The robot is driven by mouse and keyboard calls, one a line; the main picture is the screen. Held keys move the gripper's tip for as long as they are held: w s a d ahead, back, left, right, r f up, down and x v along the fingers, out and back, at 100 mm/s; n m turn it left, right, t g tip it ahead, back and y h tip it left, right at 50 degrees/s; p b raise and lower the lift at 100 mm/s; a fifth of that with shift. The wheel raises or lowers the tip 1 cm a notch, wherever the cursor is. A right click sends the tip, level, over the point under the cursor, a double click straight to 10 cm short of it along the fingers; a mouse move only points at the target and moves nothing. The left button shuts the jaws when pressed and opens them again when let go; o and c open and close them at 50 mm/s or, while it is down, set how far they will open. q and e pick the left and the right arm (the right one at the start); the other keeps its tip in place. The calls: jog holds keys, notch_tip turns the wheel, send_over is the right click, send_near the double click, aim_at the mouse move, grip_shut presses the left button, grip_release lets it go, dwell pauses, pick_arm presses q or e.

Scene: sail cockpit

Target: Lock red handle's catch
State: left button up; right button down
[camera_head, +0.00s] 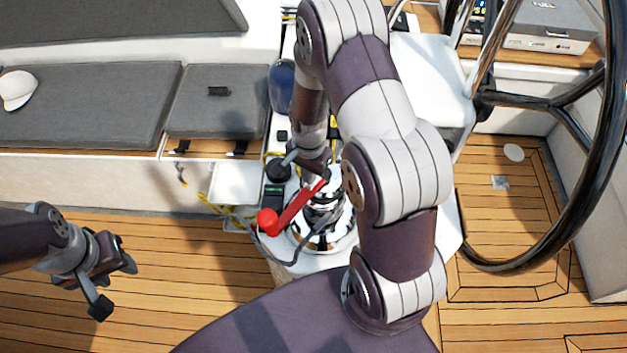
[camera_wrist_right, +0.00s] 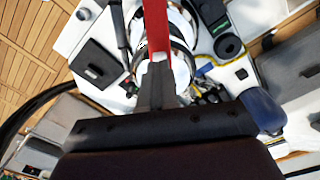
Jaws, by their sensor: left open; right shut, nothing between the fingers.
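The red handle (camera_head: 292,208) with a round red knob (camera_head: 268,221) sits on top of the chrome winch (camera_head: 322,228) in the head view. Its far end is at the winch's top, and the knob points to the lower left. My right gripper (camera_head: 325,172) is shut and empty at the winch end of the handle. In the right wrist view the shut fingertips (camera_wrist_right: 158,72) overlap the end of the red handle (camera_wrist_right: 157,25). I cannot tell whether they touch it. The catch itself is hidden or too small to make out. My left gripper (camera_head: 116,283) is open and empty, well left of the winch.
A dark rope runs around the winch base. A yellow rope (camera_head: 222,207) lies left of it. The steering wheel (camera_head: 590,190) stands at the right. Grey cushions (camera_head: 80,100) line the bench at the back left. The wooden deck (camera_head: 170,240) between my left gripper and the winch is clear.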

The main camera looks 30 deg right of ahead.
jog(key=shift+f+b, duration=0.85)
jog(key=shift+f, duration=0.35)
dwell(0.5)
jog(key=shift+r, duration=0.1)
notch_tip(320, 180, up, 7)
jog(key=p, duration=0.6)
